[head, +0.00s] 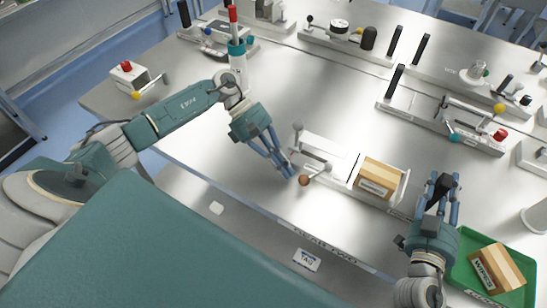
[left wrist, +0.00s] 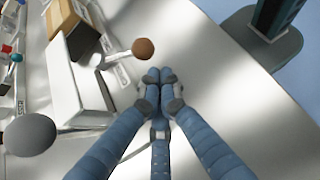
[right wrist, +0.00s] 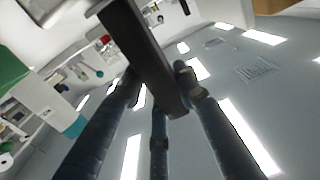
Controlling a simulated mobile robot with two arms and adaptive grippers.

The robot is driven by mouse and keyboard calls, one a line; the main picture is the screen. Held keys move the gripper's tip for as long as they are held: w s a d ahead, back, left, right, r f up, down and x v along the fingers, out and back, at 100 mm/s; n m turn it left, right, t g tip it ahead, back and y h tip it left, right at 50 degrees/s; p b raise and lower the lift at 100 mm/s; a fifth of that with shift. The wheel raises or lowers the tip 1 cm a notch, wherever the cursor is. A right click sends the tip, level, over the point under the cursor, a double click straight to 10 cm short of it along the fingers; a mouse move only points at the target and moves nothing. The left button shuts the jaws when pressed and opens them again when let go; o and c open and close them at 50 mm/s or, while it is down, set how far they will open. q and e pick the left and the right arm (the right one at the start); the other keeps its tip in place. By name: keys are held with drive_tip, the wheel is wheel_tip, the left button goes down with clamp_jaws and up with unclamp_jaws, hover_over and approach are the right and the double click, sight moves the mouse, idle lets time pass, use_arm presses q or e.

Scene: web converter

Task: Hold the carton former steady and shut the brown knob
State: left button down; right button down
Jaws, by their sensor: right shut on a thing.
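The carton former (head: 330,150) is a white device in the middle of the steel table, with a tan carton (head: 382,175) at its right end. Its brown knob (head: 304,180) is on a lever at the front left; a grey knob (head: 298,126) stands behind. My left gripper (head: 288,173) is just left of the brown knob, fingers drawn together and empty. In the left wrist view the brown knob (left wrist: 143,48) lies just beyond the fingertips, apparently untouched. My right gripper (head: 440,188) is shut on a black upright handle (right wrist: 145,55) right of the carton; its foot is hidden.
A green tray (head: 462,262) with a carton (head: 497,268) is at the right, beside my right arm. Another device (head: 440,125) with a black post stands behind. A small box with a red button (head: 128,75) is at the left. Bare table lies left of the former.

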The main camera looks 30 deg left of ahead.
use_arm(q)
drive_tip(key=shift+d, duration=0.4)
drive_tip(key=shift+s, duration=0.1)
drive_tip(key=shift+s+d+n+t, duration=0.2)
drive_tip(key=shift+s+n+t, duration=0.1)
drive_tip(key=shift+n+t, duration=0.1)
drive_tip(key=shift+s+d+n, duration=0.15)
drive_tip(key=shift+n, duration=0.15)
drive_tip(key=shift+s+d+n+t, duration=0.75)
drive_tip(key=shift+s+n+t, duration=0.15)
drive_tip(key=shift+t, duration=0.1)
drive_tip(key=shift+n+t, duration=0.7)
drive_tip(key=shift+n, duration=0.1)
drive_tip(key=d, duration=0.1)
drive_tip(key=s+d, duration=0.1)
drive_tip(key=d, duration=0.2)
drive_tip(key=shift+s+r, duration=0.1)
drive_tip(key=shift+s, duration=0.15)
drive_tip(key=shift+s+d, duration=0.15)
drive_tip(key=shift+d, duration=1.85)
drive_tip(key=shift+a, duration=0.1)
